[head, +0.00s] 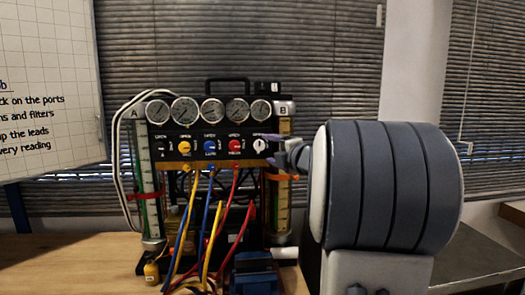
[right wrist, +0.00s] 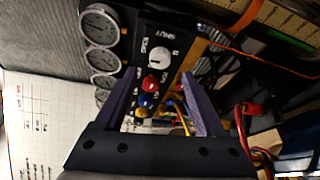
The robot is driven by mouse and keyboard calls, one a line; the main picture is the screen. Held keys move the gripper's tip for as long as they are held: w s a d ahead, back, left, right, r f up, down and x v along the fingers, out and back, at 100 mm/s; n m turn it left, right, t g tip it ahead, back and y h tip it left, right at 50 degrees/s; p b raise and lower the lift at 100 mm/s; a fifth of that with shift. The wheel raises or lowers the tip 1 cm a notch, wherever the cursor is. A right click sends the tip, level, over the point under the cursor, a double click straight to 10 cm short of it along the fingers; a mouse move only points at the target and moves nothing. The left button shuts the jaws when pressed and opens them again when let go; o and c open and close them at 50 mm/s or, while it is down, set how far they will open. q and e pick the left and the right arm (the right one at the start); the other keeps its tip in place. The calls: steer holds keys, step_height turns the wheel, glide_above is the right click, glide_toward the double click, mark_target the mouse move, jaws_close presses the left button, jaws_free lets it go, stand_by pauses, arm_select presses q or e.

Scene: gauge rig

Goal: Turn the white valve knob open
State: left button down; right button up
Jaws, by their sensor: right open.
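The white valve knob (head: 259,146) is at the right end of the row of knobs on the black gauge panel (head: 205,141). In the right wrist view the white knob (right wrist: 160,57) shows just beyond the fingertips, roughly centred between them. My right gripper (head: 276,153) is just right of the knob in the head view, with its purple fingers pointing toward the panel. It also shows in the right wrist view (right wrist: 158,76), open, with nothing between the fingers at the tips. I cannot tell the exact gap to the knob. My left gripper is not in view.
Several gauges (head: 211,110) are above. Coloured hoses (head: 207,235) hang below. A tube with an orange clip (head: 283,178) stands close to my right gripper.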

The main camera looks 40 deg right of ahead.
steer(key=shift+s+a+r, duration=0.1)
steer(key=shift+s+a, duration=0.05)
steer(key=shift+s, duration=0.65)
steer(key=shift+s+a, duration=0.15)
steer(key=shift+s, duration=0.65)
steer(key=w+a+f+m+g+p, duration=0.1)
steer(key=w+a+f+m, duration=0.15)
steer(key=a, duration=0.35)
steer(key=w+a+f+m+g+p, duration=0.1)
steer(key=w+a+f+m, duration=0.15)
steer(key=a, duration=0.45)
steer(key=s+a+f+m+g+y+p, duration=0.1)
steer(key=s+a+f+m+g, duration=0.1)
steer(key=a+f, duration=0.35)
steer(key=s+a+f+m+g+y+p, duration=0.1)
steer(key=s+a+f+m+g, duration=0.15)
steer(key=a, duration=0.65)
steer(key=s+a+f+g, duration=0.3)
steer(key=s+a, duration=0.1)
steer(key=s, duration=0.5)
steer(key=s+a+f+m+g+y+p, duration=0.1)
steer(key=s+a+f+g, duration=0.3)
steer(key=s, duration=0.5)
steer(key=s+a+f+g, duration=0.3)
steer(key=s+a, duration=0.3)
steer(key=s, duration=0.2)
steer(key=shift+s+f+y+p, duration=0.3)
steer(key=shift+s+f, duration=0.1)
steer(key=shift+f, duration=0.1)
